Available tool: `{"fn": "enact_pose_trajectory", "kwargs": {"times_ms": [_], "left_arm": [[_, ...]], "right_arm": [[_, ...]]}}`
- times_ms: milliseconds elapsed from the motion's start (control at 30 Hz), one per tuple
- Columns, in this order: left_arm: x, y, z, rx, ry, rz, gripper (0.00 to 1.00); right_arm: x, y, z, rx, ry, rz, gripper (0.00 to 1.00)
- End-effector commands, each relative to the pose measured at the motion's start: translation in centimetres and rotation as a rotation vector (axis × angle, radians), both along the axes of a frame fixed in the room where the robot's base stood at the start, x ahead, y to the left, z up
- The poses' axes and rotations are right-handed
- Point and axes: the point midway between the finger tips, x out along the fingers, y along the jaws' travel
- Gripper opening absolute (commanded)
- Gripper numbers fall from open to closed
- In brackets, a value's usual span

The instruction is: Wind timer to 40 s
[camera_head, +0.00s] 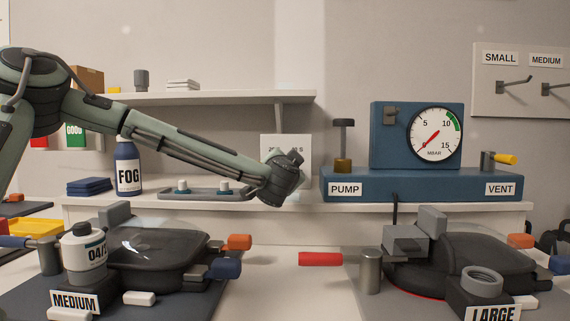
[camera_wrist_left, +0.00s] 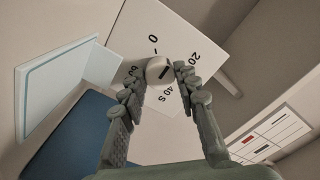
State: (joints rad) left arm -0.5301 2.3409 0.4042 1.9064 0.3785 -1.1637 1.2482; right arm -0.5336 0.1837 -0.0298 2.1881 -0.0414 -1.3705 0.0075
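The timer is a white box (camera_head: 273,142) on the back shelf, partly hidden behind my left wrist in the head view. In the left wrist view its white face (camera_wrist_left: 208,80) carries the marks 0, 20, 40 s and a partly covered 60. Its round pale knob (camera_wrist_left: 157,70) has a short dark line slanting toward the upper right, roughly toward the 20 side. My left gripper (camera_wrist_left: 159,73) has its fingers on both sides of the knob, with small gaps seeming to show. Contact is unclear. In the head view the fingers are hidden behind the wrist. My right gripper is out of view.
The blue pump unit (camera_head: 420,186) with its gauge stands right of the timer. A grey tray (camera_head: 205,194) with small pieces and a FOG bottle (camera_head: 128,168) are to the left.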

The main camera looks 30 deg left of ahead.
Motion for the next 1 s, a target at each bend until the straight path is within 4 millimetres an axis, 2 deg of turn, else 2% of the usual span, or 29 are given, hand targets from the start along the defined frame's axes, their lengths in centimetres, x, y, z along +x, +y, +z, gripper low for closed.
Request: {"fn": "enact_pose_trajectory", "kwargs": {"times_ms": [33, 167, 1000], "left_arm": [[-0.01, 0.01, 0.03, 0.000, -0.001, 0.001, 0.18], [-0.02, 0.01, 0.04, 0.000, -0.001, 0.001, 0.02], [-0.02, 0.04, 0.07, 0.001, -0.001, 0.001, 0.02]], "right_arm": [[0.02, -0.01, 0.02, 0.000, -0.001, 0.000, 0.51], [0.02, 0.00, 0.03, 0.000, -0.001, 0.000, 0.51], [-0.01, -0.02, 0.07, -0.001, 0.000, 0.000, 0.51]]}}
